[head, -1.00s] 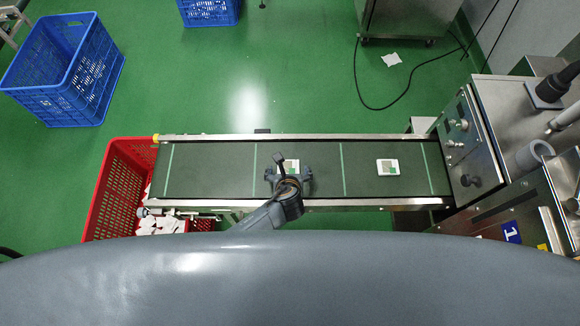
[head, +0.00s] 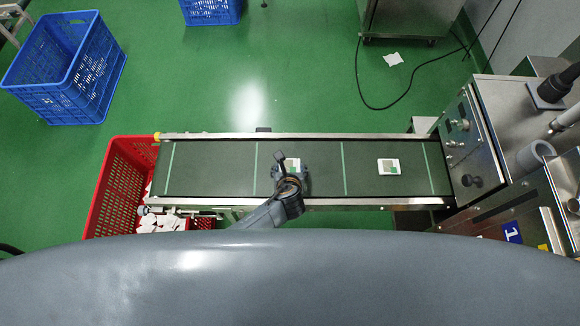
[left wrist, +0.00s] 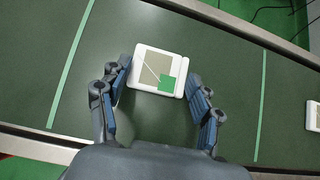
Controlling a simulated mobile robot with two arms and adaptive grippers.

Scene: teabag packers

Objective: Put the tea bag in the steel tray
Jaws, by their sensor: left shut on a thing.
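A white square tea bag with a beige and green label (head: 293,164) lies on the dark green conveyor belt in the head view, partly hidden by my left gripper (head: 290,173). In the left wrist view the same tea bag (left wrist: 157,66) sits between the two fingertips of my left gripper (left wrist: 159,75). The gripper is shut on it by its left and right edges. The bag looks flat, at belt level. A second tea bag (head: 388,166) lies farther right on the belt, and its edge shows in the wrist view (left wrist: 313,115). I see no steel tray that I can make out. My right gripper is not in view.
The conveyor belt (head: 220,170) has metal side rails and pale green cross lines. A red crate (head: 117,185) with white bags stands at its left end. A steel machine (head: 490,125) stands at its right end. Blue crates (head: 62,75) stand on the green floor behind.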

